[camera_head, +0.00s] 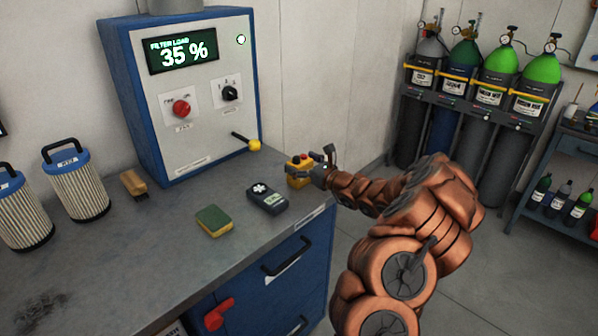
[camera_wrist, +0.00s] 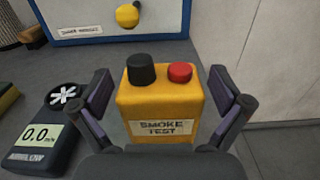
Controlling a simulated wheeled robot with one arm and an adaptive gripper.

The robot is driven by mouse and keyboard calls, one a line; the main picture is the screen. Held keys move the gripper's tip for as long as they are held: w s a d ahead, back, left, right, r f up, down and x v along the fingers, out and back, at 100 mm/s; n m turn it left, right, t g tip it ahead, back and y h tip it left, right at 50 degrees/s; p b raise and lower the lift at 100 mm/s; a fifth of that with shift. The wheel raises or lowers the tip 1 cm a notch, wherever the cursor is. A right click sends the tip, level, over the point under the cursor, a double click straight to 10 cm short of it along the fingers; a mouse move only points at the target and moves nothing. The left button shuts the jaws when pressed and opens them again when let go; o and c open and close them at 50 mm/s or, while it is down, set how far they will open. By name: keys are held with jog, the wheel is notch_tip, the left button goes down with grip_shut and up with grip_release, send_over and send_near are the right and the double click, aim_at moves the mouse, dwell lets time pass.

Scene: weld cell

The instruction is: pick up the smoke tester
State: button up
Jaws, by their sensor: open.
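The smoke tester (camera_wrist: 160,106) is a yellow box labelled "SMOKE TEST" with a black knob and a red button on top. It stands upright on the grey bench top. In the head view the smoke tester (camera_head: 299,172) is near the bench's right end, partly hidden by my gripper. My gripper (camera_wrist: 164,97) is open in the wrist view, with one finger on each side of the box and gaps visible between fingers and box. In the head view my gripper (camera_head: 328,160) reaches it from the right.
An airflow meter (camera_wrist: 45,130) lies left of the gripper; in the head view the meter (camera_head: 267,197) is beside a green-yellow sponge (camera_head: 214,220). A blue-framed control cabinet (camera_head: 205,130) with a yellow-knobbed lever (camera_head: 254,145) stands behind. Filters (camera_head: 76,185) and a brush (camera_head: 133,184) are farther left.

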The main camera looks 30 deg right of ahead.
jog(key=shift+c, duration=0.2)
jog(key=c, duration=1.5)
jog(key=shift+c, duration=0.6)
jog(key=shift+r, duration=0.15)
